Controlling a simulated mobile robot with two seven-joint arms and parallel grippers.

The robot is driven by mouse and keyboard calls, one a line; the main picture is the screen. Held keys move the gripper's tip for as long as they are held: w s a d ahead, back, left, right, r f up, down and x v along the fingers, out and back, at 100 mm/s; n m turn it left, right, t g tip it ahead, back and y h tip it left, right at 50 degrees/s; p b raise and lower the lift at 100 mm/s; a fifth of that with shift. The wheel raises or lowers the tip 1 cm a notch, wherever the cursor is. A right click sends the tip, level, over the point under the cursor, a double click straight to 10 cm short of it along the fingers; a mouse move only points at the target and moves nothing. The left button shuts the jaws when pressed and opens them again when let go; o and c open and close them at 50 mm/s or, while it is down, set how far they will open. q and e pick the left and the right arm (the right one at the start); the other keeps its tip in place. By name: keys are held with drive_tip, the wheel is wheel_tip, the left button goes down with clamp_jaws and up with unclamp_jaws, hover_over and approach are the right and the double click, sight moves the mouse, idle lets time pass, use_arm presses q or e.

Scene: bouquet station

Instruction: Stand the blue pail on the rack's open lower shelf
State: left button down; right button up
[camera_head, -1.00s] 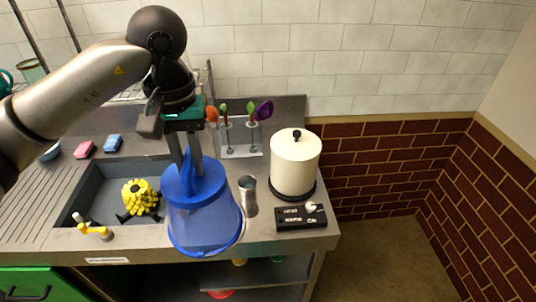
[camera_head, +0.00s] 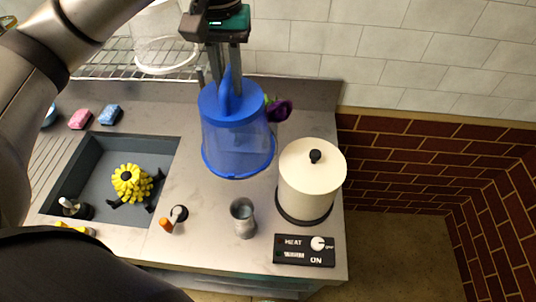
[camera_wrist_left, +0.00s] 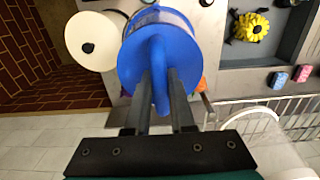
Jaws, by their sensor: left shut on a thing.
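The blue pail (camera_head: 236,135) hangs from my left gripper (camera_head: 226,72), which is shut on the upright blue grip at its top. Its wider end points down. The rack's lower shelf cannot be made out clearly. My right gripper is not in view.
A translucent white pail (camera_head: 165,42) is on or by the rack. A cream pot (camera_head: 312,180), a metal cup (camera_head: 243,217) and a heat control box (camera_head: 304,250) stand right. Purple flower (camera_head: 280,110) sits behind the pail.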

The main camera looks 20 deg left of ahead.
use_arm(q)
wheel_tip(320, 180, down, 19)
drive_tip(key=p, duration=0.1)
drive_tip(key=shift+s+p, duration=0.15)
drive_tip(key=shift+p, duration=0.2)
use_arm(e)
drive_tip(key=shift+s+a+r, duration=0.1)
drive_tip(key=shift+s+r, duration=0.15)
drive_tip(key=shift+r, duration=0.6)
use_arm(q)
drive_tip(key=shift+f, duration=0.15)
drive_tip(key=c, duration=0.8)
unclamp_jaws()
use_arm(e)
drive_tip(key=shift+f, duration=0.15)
use_arm(q)
drive_tip(key=shift+o, duration=0.2)
